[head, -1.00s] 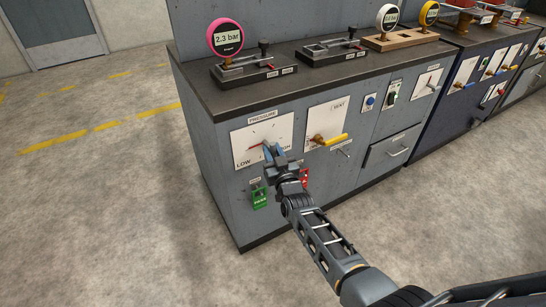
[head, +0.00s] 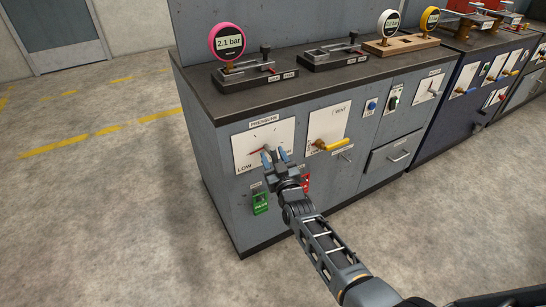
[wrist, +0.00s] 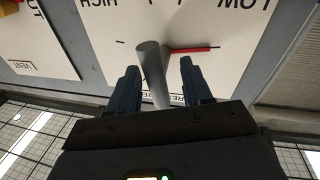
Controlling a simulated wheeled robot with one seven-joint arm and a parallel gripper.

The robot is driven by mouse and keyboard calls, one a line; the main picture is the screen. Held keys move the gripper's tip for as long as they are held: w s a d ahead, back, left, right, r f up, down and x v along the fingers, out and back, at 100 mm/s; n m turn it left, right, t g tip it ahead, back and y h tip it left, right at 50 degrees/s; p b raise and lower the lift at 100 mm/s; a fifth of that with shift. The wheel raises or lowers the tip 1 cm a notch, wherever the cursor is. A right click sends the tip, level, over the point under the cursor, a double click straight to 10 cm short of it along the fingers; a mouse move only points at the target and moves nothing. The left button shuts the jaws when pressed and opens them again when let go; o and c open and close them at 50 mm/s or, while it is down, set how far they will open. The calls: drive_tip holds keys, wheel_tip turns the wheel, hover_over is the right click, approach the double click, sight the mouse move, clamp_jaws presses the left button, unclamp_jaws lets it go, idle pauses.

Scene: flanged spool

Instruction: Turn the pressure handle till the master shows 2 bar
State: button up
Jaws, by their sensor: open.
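The pink-rimmed gauge (head: 228,41) on the bench top reads 2.1 bar. The white PRESSURE plate (head: 244,152), marked LOW and HIGH, is on the cabinet front. Its grey handle (wrist: 150,68) stands out from the plate in the wrist view, with a red pointer (wrist: 195,49) at its base, directed toward the LOW side. My gripper (head: 274,153) is at this plate. In the wrist view my gripper (wrist: 158,66) is open, with one finger on each side of the handle and visible gaps. In the head view the fingers largely hide the handle.
The VENT plate with a yellow lever (head: 333,144) is just right of my gripper. White (head: 389,22) and yellow (head: 429,17) gauges stand farther right. The floor left of the cabinet is clear.

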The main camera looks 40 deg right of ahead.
drive_tip(key=p+v, duration=0.1)
drive_tip(key=v, duration=0.6)
drive_tip(key=shift+s, duration=0.2)
drive_tip(key=shift+a, duration=0.15)
drive_tip(key=s+a+r+n+y, duration=0.1)
drive_tip(key=s+a+y, duration=0.1)
drive_tip(key=s+a, duration=0.35)
drive_tip(key=s+a+r+n+y+p, duration=0.1)
drive_tip(key=s+a, duration=0.1)
drive_tip(key=s, duration=0.7)
drive_tip(key=s+a+r+n+y, duration=0.15)
drive_tip(key=s+a, duration=0.25)
drive_tip(key=s, duration=0.4)
drive_tip(key=s+a+r+g+y, duration=0.1)
drive_tip(key=s+a+r+y, duration=0.1)
drive_tip(key=s+a+r, duration=0.3)
drive_tip(key=s+a+r+g+y+p, duration=0.1)
drive_tip(key=s+a+r, duration=0.4)
drive_tip(key=s+r, duration=0.6)
drive_tip(key=shift+s+r+y, duration=0.35)
drive_tip(key=shift+y, duration=0.2)
drive_tip(key=shift+d, duration=0.15)
